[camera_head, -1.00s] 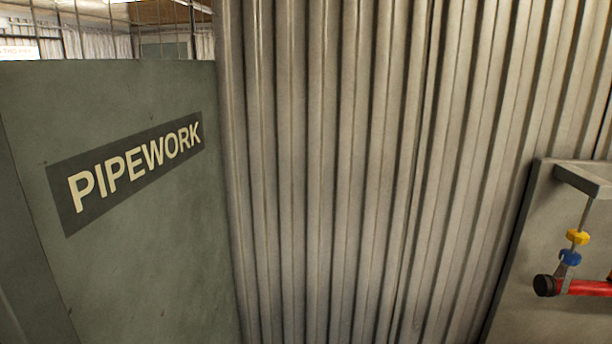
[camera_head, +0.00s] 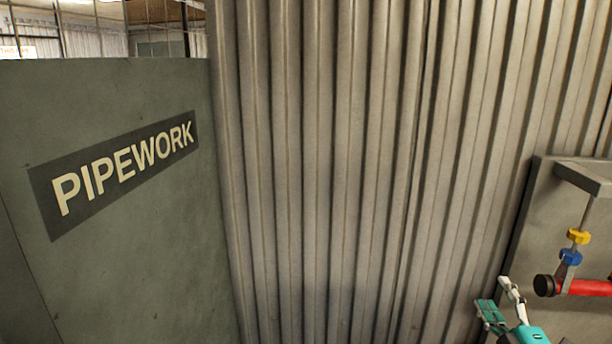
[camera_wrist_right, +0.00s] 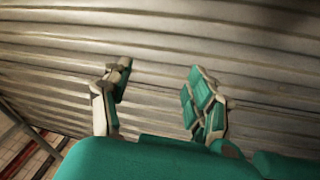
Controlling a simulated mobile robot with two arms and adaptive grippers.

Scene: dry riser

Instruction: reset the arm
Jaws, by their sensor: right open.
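My right gripper (camera_head: 500,298) shows at the bottom right of the head view, teal and white. Its two fingers stand apart and nothing is between them. It is in front of the corrugated metal wall (camera_head: 330,150), left of the red pipe. In the right wrist view the open fingers (camera_wrist_right: 153,92) point toward the corrugated wall, and the gap between them is empty. My left gripper is not in view.
A red pipe (camera_head: 590,287) with a black end cap, a blue fitting (camera_head: 570,257) and a yellow fitting (camera_head: 578,236) is at the right, before a grey panel (camera_head: 545,215). A green-grey panel marked PIPEWORK (camera_head: 120,270) stands at the left.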

